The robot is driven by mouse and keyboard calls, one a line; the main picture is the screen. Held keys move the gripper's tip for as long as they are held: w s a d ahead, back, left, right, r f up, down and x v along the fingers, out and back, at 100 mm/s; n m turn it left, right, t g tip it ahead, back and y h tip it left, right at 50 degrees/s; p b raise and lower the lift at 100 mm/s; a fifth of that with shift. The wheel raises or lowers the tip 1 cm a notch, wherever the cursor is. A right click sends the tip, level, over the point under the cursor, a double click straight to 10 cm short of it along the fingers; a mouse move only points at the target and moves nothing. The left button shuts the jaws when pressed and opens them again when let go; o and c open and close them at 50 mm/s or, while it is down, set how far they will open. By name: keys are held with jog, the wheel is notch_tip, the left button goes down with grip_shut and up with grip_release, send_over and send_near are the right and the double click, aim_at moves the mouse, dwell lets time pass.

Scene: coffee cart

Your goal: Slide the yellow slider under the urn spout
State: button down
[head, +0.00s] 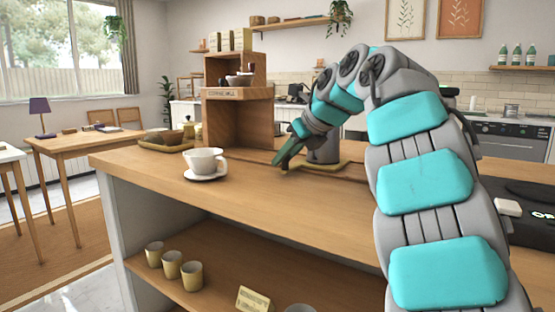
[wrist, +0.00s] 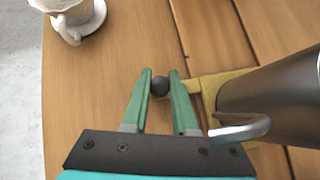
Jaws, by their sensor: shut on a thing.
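The yellow slider (wrist: 205,88) lies on the wooden counter in the wrist view, with a dark round knob (wrist: 160,86) at its left end. It also shows as a yellow strip in the head view (head: 325,168). A grey metal vessel (wrist: 275,100) with a curved handle stands on or right at the slider; my arm partly covers it in the head view (head: 324,152). My gripper (wrist: 160,76) has its green fingers on either side of the knob and is shut on it. In the head view the gripper (head: 280,164) is low over the counter. I cannot make out the urn spout.
A white cup on a saucer (head: 204,163) stands left of the gripper and shows in the wrist view's top left corner (wrist: 72,12). A wooden coffee-mill stand (head: 237,105) rises behind. Dark grooves run along the counter near the slider. Bare counter lies in front.

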jog(key=c, duration=0.7)
grip_release()
jog(key=v, duration=0.7)
jog(key=shift+s+d+r+p, duration=0.15)
jog(key=shift+r+p, duration=0.15)
